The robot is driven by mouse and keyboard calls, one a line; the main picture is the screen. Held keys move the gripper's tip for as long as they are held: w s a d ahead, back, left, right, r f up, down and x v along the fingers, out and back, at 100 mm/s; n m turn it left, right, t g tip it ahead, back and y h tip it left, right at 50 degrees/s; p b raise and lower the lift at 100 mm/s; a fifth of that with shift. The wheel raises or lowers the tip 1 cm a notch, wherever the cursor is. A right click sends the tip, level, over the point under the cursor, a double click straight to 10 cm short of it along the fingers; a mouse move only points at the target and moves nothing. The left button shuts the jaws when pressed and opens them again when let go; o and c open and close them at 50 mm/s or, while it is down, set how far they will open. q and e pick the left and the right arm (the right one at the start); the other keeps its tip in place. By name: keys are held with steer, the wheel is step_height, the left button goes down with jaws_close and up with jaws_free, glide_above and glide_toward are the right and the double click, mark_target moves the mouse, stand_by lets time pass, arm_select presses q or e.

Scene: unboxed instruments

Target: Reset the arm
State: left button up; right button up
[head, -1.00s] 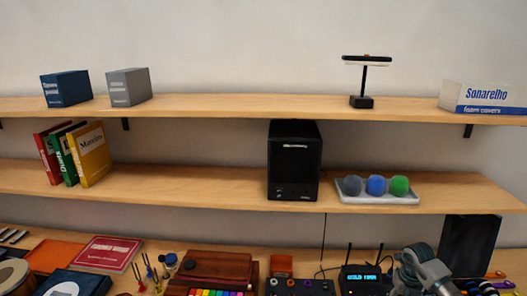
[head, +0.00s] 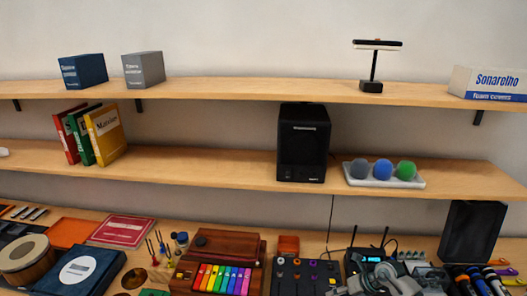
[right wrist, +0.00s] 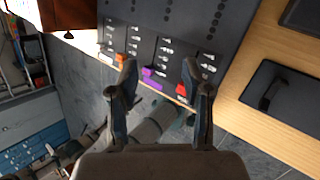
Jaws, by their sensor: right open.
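In the right wrist view my right gripper (right wrist: 160,88) is open, with a gap between its dark fingers and nothing held. Its fingers overlap the front edge of a black mixer panel (right wrist: 185,25) with orange, purple and red slider caps. I cannot tell whether they touch it. In the head view a grey part, likely my right arm, shows at the bottom edge, right of the mixer; its fingers are not clear there. My left gripper is not in view.
The wooden table holds a rainbow xylophone (head: 218,277), a drum (head: 27,259), a red book (head: 122,231) and a black speaker (head: 471,232). Two wall shelves above carry books, boxes, a speaker (head: 303,143) and a tray of balls (head: 387,182). A black device (right wrist: 285,105) lies right of the mixer.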

steer(key=s+a+r+m+t+y, duration=0.1)
steer(key=a+r+m+t+y, duration=0.3)
steer(key=a, duration=0.5)
steer(key=s+a+r+m+t+y, duration=0.2)
steer(key=a+r+m+t+y, duration=0.15)
steer(key=a+y, duration=0.45)
steer(key=s+d+f+m+t+h, duration=0.2)
steer(key=s+d+f+m+h, duration=0.35)
steer(key=m+h, duration=0.55)
steer(key=s+d+f+m+t+h, duration=0.2)
steer(key=s+d+f+m+h, duration=0.2)
steer(key=d+f+m+h, duration=0.65)
steer(key=s+a+f+m+g+y, duration=0.1)
steer(key=s+f+m+g, duration=0.1)
steer(key=s+g, duration=0.35)
steer(key=s+a+f+m+g+y, duration=0.1)
steer(key=s+f+m+g, duration=0.15)
steer(key=s, duration=0.65)
steer(key=s+a+f+m+g+y, duration=0.1)
steer(key=s+f+m+g, duration=0.15)
steer(key=s, duration=0.55)
step_height(320, 180, down, 29)
steer(key=s+n+g+b, duration=0.1)
steer(key=s, duration=0.1)
steer(key=s+d+f+g, duration=0.1)
steer(key=s+d+f, duration=0.2)
steer(key=s+f, duration=1.2)
steer(key=shift+s+g+b, duration=0.3)
steer(key=shift+s+b, duration=0.05)
steer(key=shift+s, duration=0.6)
